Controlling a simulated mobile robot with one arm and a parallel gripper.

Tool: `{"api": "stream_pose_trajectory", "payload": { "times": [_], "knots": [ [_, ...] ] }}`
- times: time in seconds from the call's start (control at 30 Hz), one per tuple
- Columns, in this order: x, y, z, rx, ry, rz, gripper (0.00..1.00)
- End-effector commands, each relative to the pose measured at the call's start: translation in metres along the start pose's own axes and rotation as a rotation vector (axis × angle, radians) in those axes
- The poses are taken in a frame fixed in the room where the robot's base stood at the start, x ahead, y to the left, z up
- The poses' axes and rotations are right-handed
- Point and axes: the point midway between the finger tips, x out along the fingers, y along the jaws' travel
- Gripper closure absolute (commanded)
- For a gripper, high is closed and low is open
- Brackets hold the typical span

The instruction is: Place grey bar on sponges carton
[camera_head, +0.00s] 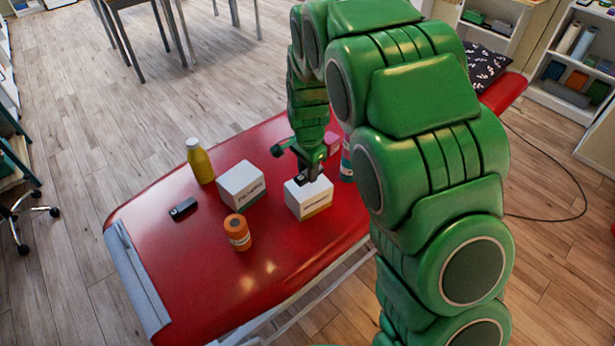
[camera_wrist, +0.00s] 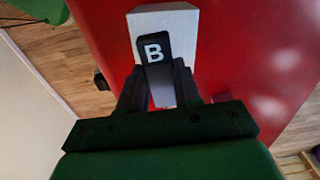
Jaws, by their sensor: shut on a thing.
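My gripper (camera_head: 309,178) points down over a white carton (camera_head: 309,201) with a yellow lower band; its label is too small to read surely. In the wrist view the gripper (camera_wrist: 160,88) is shut on the grey bar (camera_wrist: 154,49), a dark block with a white letter B. The bar also shows as a small dark piece between the fingers in the head view. The carton's pale top (camera_wrist: 178,20) lies beneath and behind the bar in the wrist view. I cannot tell whether the bar touches the carton top.
Left of the carton on the red table (camera_head: 175,260) stand another white carton (camera_head: 241,186), an orange jar (camera_head: 237,232), and a yellow bottle (camera_head: 200,162). A small dark block (camera_head: 183,209) lies farther left. A teal bottle (camera_head: 347,160) and reddish box (camera_head: 332,144) stand close behind my gripper.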

Motion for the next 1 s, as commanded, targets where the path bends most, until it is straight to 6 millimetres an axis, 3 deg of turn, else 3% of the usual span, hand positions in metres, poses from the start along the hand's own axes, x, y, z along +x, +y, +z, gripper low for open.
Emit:
{"api": "stream_pose_trajectory", "payload": {
  "times": [0.27,0.5,0.87,0.9,1.0],
  "knots": [
    [0.009,-0.006,-0.003,0.000,0.000,0.000,0.97],
    [0.038,-0.005,-0.003,0.001,-0.001,0.001,0.97],
    [0.041,-0.005,-0.003,0.000,0.000,0.001,0.97],
    [0.041,-0.005,-0.003,0.000,0.000,0.001,0.65],
    [0.041,-0.006,-0.003,0.000,0.000,0.000,0.50]
  ]
}}
